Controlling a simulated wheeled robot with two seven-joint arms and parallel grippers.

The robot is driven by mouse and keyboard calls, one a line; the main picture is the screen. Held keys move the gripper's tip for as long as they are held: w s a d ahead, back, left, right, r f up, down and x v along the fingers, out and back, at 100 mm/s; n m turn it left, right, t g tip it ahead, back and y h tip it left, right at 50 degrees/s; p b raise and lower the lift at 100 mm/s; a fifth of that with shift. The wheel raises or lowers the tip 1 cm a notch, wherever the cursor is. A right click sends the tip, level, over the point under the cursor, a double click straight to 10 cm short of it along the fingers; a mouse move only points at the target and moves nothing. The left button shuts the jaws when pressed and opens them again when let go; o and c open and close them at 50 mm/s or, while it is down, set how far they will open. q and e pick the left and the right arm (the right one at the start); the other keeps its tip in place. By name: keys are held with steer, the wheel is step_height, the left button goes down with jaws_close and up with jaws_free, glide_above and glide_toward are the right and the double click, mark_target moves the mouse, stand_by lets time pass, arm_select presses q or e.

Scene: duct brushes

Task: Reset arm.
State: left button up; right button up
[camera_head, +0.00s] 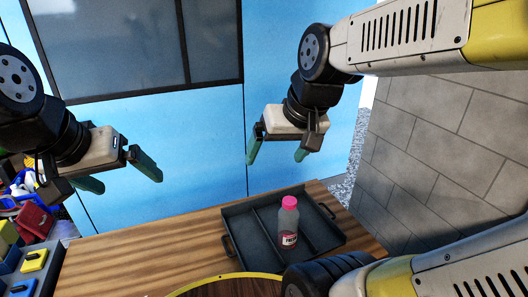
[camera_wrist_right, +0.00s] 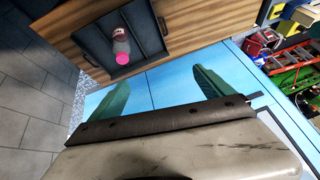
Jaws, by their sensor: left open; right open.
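My left gripper (camera_head: 126,181) hangs in the air at the left of the head view, its green fingers apart and nothing between them. My right gripper (camera_head: 276,157) is raised above and behind the tray, also open and empty. Its two green fingers show spread in the right wrist view (camera_wrist_right: 162,88). A clear bottle (camera_head: 288,222) with a pink cap and red label stands upright in a dark tray (camera_head: 251,240) on the wooden table. The bottle also shows in the right wrist view (camera_wrist_right: 120,44). Neither gripper touches the bottle or tray.
The wooden table (camera_head: 150,258) is bare left of the tray. A dark container with yellow and blue items (camera_head: 33,260) stands at the far left. A blue wall (camera_head: 205,130) stands behind, a grey block wall (camera_head: 450,140) at right. A red ladder (camera_wrist_right: 296,57) shows in the wrist view.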

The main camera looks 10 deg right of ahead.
steer(key=shift+s+a+r+t, duration=0.2)
steer(key=shift+s+a, duration=0.1)
steer(key=shift+s, duration=0.45)
steer(key=shift+s+a+r+t, duration=0.1)
steer(key=shift+s+a+r, duration=0.15)
steer(key=shift+s, duration=0.5)
